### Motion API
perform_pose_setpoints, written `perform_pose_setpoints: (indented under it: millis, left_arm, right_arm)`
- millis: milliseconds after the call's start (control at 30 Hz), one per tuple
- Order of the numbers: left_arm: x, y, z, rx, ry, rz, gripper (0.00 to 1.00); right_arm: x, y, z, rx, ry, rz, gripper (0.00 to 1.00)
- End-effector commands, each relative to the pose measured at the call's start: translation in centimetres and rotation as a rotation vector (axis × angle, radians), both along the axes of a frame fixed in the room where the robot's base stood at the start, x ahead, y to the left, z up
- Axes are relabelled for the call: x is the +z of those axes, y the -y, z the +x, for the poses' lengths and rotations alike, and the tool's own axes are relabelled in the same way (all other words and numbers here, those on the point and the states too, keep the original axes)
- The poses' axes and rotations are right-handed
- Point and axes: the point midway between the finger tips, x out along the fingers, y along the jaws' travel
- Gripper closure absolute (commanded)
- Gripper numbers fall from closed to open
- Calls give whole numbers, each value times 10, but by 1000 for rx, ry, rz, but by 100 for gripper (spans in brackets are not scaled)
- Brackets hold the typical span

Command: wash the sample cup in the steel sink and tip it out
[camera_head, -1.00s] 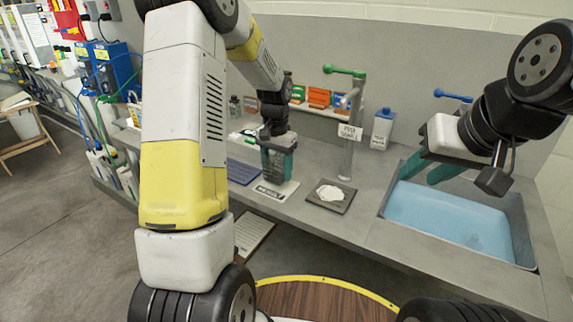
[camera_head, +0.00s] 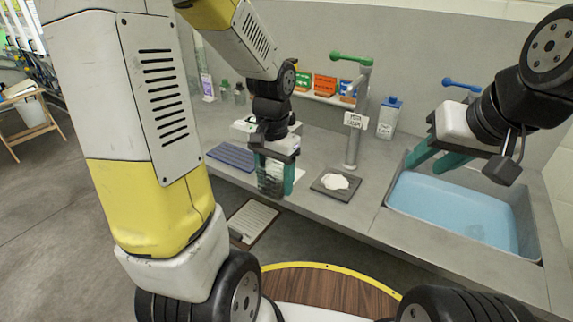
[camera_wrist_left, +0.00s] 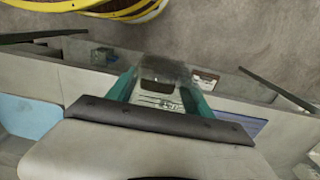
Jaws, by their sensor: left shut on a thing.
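My left gripper (camera_head: 274,176) is shut on a clear sample cup (camera_head: 270,180), held upright near the counter's front edge. The cup also shows between the teal fingers in the left wrist view (camera_wrist_left: 165,78); its contents cannot be made out. The steel sink (camera_head: 526,222) is at the right, with blue water (camera_head: 455,215) in it. My right gripper (camera_head: 436,160) is above the sink's back left part, its teal fingers apart and nothing seen between them. A tap with a green handle (camera_head: 350,58) and one with a blue handle (camera_head: 461,85) stand behind.
A dark square tray with a white heap (camera_head: 335,182) lies between the cup and the sink. A blue mat (camera_head: 230,156) lies left of the cup. A white bottle with a blue cap (camera_head: 388,120) stands at the back. Bare counter (camera_head: 365,205) lies left of the sink.

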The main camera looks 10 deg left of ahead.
Motion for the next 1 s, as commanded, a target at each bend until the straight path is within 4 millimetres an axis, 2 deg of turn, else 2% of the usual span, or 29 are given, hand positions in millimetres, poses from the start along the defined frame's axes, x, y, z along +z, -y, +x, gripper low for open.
perform_pose_setpoints:
  millis: [1000]
  left_arm:
    - [124, 0, 1, -1, 4, -1, 81]
  right_arm:
    - [0, 0, 0, 0, 0, 0, 64]
